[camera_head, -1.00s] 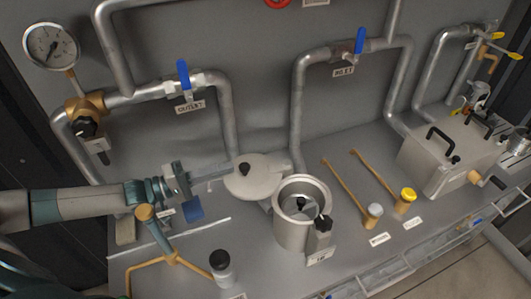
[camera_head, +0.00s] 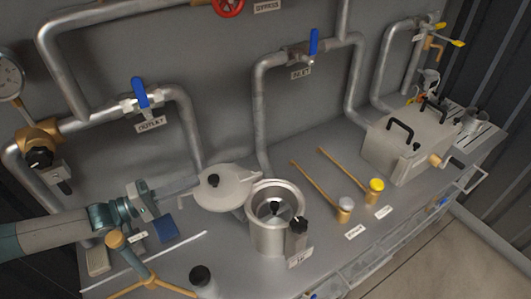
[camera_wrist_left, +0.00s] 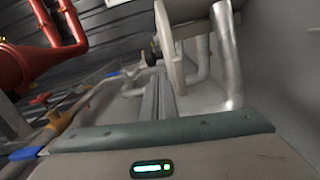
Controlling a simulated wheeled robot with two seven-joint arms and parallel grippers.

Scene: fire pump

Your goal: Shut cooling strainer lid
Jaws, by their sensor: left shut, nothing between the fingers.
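The cooling strainer is an open metal pot (camera_head: 268,232) on the bench, with a dark-knobbed part inside. Its round pale grey lid (camera_head: 236,190) with a black knob (camera_head: 213,181) is swung out to the left of the pot, so the mouth is uncovered. My left gripper (camera_head: 194,182) comes in from the left; its shut fingers point at the lid's left edge, close to it. I cannot tell whether they touch. In the left wrist view the closed fingers (camera_wrist_left: 158,98) reach towards the lid (camera_wrist_left: 172,50). My right gripper is not in view.
A black-knobbed clamp (camera_head: 298,235) stands at the pot's front right. Pipes with blue-handled valves (camera_head: 140,92) run behind. Two long-handled tools (camera_head: 325,190) lie to the right, before a metal box (camera_head: 400,150).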

